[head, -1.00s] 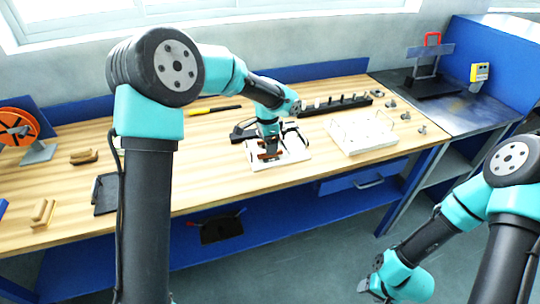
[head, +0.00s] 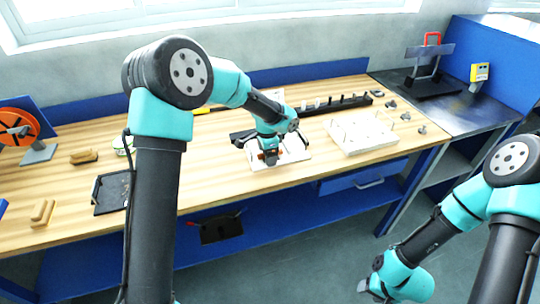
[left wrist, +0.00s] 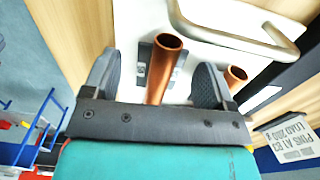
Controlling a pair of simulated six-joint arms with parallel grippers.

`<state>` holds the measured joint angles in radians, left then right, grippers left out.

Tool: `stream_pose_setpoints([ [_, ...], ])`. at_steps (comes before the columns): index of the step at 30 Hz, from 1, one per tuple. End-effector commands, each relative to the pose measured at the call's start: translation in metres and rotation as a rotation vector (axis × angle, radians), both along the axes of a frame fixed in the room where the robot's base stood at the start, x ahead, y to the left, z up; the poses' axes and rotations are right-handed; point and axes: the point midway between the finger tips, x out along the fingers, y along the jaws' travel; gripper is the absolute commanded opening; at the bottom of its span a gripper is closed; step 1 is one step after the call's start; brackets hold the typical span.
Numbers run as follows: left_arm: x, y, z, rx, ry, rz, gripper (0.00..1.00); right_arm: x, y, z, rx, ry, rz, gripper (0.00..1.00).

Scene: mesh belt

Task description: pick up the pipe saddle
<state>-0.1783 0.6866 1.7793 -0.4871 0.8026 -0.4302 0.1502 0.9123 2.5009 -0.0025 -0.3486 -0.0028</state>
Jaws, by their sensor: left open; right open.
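My left gripper (head: 268,158) is low over a white board (head: 294,153) on the wooden bench. In the left wrist view its two dark fingers (left wrist: 155,78) are apart, with an upright copper pipe (left wrist: 162,68) showing between them. A second copper pipe (left wrist: 235,76) stands to the right, outside the right finger. A small grey part (left wrist: 142,80) shows at the pipe's base; I cannot tell whether it is the pipe saddle. The gripper hides much of the board in the head view. My right gripper (head: 372,286) is open, low at the right, away from the bench.
A white block with upright pegs (head: 362,136) stands right of the board. A black rack (head: 335,104) lies behind it. A silver handle (left wrist: 245,30) arches over the white surface in the wrist view. A black tray (head: 110,192) is at left; the bench between is fairly clear.

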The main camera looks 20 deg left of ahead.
Motion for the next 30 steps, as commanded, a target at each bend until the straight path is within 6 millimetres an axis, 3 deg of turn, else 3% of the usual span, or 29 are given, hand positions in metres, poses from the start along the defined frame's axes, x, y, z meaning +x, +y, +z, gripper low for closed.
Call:
stream_pose_setpoints([
  [10, 0.0002, -0.0001, 0.0005, 0.0, 0.0, 0.0, 0.77, 0.0, 0.0, 0.0, 0.0, 0.0, 0.0, 0.51],
  [30, 0.0003, -0.0001, 0.0008, 0.0, -0.001, 0.0, 0.15, 0.0, 0.0, 0.0, 0.0, 0.0, 0.0, 0.51],
])
